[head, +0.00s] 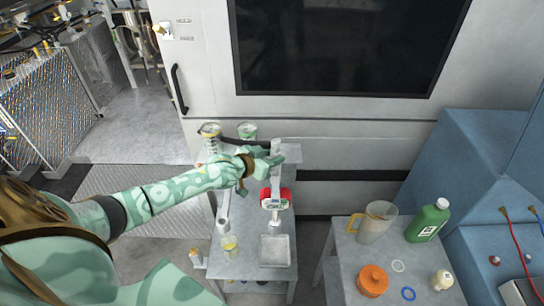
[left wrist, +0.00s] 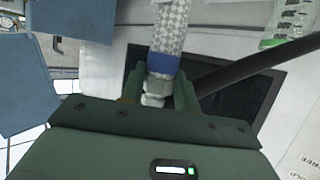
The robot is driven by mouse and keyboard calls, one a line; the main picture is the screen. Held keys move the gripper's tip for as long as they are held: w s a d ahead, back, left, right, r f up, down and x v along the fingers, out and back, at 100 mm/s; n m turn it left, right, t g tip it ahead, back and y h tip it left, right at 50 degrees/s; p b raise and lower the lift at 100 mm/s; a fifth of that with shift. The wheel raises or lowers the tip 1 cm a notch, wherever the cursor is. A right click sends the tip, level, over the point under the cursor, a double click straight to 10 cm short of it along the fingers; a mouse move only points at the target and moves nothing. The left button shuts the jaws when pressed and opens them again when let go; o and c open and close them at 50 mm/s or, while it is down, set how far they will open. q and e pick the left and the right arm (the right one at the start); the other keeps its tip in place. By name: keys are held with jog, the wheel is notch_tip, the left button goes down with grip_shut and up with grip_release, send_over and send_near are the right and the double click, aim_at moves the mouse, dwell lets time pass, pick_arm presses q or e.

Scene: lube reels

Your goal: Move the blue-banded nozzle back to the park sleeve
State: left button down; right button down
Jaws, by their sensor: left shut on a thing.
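My left gripper (head: 268,160) reaches over the cart from the left in the head view. In the left wrist view its fingers (left wrist: 158,92) are shut on the blue-banded nozzle, around a pale metal fitting beside the blue band (left wrist: 163,63). A checkered pale hose or sleeve (left wrist: 171,25) runs up from the band. In the head view the nozzle is too small and covered to make out. A pale open tube (head: 222,224) leans on the cart's left side; I cannot tell whether it is the park sleeve. My right gripper is not in view.
The grey cart (head: 246,262) carries a red-framed meter (head: 275,198), a shallow metal tray (head: 274,250) and a yellow-marked clear cup (head: 229,243). A side table (head: 340,265) holds a jug (head: 375,222), a green bottle (head: 428,221) and an orange container (head: 372,280). A white machine wall stands behind.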

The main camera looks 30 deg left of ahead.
pick_arm(q)
jog(key=c, duration=0.9)
grip_release()
jog(key=shift+f, duration=0.1)
jog(key=shift+c, duration=0.2)
jog(key=shift+f, duration=0.1)
jog(key=p+v, duration=0.1)
jog(key=v, duration=1.5)
jog(key=shift+s+a, duration=0.1)
